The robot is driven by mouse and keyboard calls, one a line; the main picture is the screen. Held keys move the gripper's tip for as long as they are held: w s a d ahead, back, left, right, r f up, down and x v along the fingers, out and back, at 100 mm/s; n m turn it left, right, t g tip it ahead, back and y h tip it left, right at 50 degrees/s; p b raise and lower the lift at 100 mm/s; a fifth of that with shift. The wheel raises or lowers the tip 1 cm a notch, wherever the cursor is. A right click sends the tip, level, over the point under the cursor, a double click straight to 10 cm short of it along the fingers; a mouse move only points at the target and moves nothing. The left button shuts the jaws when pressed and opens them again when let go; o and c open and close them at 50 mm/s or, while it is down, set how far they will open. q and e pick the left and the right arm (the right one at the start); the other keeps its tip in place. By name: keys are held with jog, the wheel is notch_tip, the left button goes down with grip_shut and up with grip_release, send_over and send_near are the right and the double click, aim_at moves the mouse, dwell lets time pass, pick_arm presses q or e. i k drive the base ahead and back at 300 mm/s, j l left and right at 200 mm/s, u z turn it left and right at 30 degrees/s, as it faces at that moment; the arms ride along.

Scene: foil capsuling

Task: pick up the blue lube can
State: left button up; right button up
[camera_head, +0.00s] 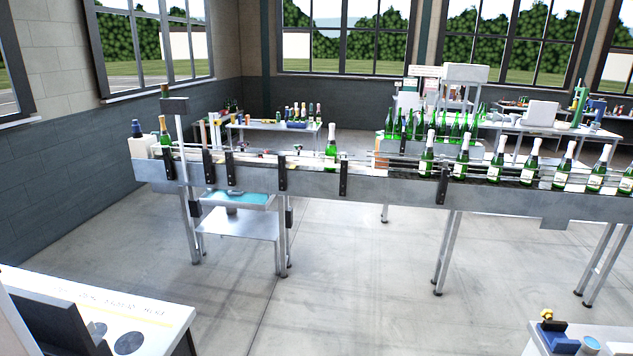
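I cannot tell for certain which thing is the blue lube can. A small blue-topped round item (591,344) sits on the light table at the lower right, partly cut off by the frame's bottom edge. A small blue object with a yellow top (551,323) is beside it. A dark blue item (136,128) shows at the far left end of the conveyor, above a white box (139,147). All are too small to identify surely. Neither of my grippers is in view.
A long metal conveyor (380,189) with several green bottles crosses the view. Under its left part stands a small shelf stand (238,224). A white-topped counter (165,318) is at the lower left. Work tables stand behind. The grey floor (350,290) in front is clear.

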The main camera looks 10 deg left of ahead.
aim_at(136, 127)
jog(key=i+u, duration=0.1)
jog(key=i, duration=0.45)
jog(key=i+l+u, duration=0.1)
jog(key=i, duration=0.5)
jog(key=i+l+u, duration=0.15)
jog(key=i, duration=0.4)
jog(key=i+l+u, duration=0.1)
jog(key=i, duration=0.45)
jog(key=i+j+u, duration=0.35)
jog(key=i, duration=0.5)
jog(key=i+l+u, duration=0.1)
jog(key=i+u, duration=0.25)
jog(key=i, duration=0.45)
jog(key=i+j+u, duration=0.1)
jog(key=i+j, duration=0.25)
jog(key=j, duration=0.2)
jog(key=i+j+u, duration=0.1)
jog(key=i+j, duration=0.25)
jog(key=j, duration=0.15)
jog(key=i+j, duration=0.35)
jog(key=i+j+z, duration=0.1)
jog(key=i+j, duration=0.25)
jog(key=i, duration=0.15)
